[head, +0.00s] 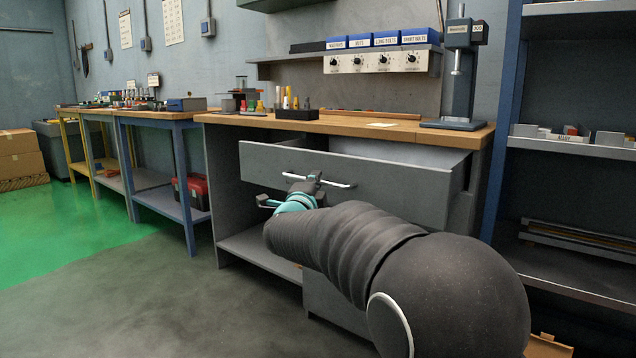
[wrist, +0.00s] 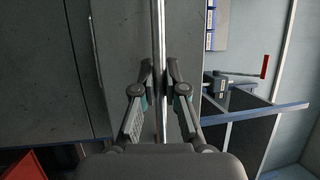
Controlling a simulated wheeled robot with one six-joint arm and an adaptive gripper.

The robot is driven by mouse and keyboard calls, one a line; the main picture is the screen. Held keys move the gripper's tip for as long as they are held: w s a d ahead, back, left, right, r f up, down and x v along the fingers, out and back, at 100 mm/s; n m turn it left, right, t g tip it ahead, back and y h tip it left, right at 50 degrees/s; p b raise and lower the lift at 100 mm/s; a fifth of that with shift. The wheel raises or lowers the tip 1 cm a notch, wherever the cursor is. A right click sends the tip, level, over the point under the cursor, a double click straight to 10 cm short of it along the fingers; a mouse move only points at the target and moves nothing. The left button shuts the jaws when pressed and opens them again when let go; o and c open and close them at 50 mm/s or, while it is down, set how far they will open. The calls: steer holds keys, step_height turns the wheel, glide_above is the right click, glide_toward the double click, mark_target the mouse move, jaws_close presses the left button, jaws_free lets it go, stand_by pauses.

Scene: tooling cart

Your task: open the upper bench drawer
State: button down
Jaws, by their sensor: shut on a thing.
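The grey upper bench drawer (head: 400,186) stands pulled out of the wooden-topped bench (head: 340,124). Part of its inside shows behind the front panel. Its pale bar handle (head: 338,184) runs across the front. My gripper (head: 306,184) is at the handle, with my dark arm reaching in from the lower right. In the wrist view the handle bar (wrist: 160,30) passes between the two fingers of my gripper (wrist: 160,70), which are closed on it. My arm hides the lower right of the drawer front and much of the space below.
A lower drawer (head: 335,305) is partly hidden behind my arm. A press stand (head: 458,75) and a black holder with tools (head: 296,113) stand on the bench top. Dark shelving (head: 570,200) rises at the right.

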steer(key=shift+a+r, duration=0.1)
steer(key=shift+a, duration=0.1)
steer(key=c, duration=1.2)
jaws_free()
steer(key=shift+a, duration=0.1)
steer(key=shift+d, duration=0.2)
steer(key=shift+d, duration=0.1)
steer(key=v, duration=1.2)
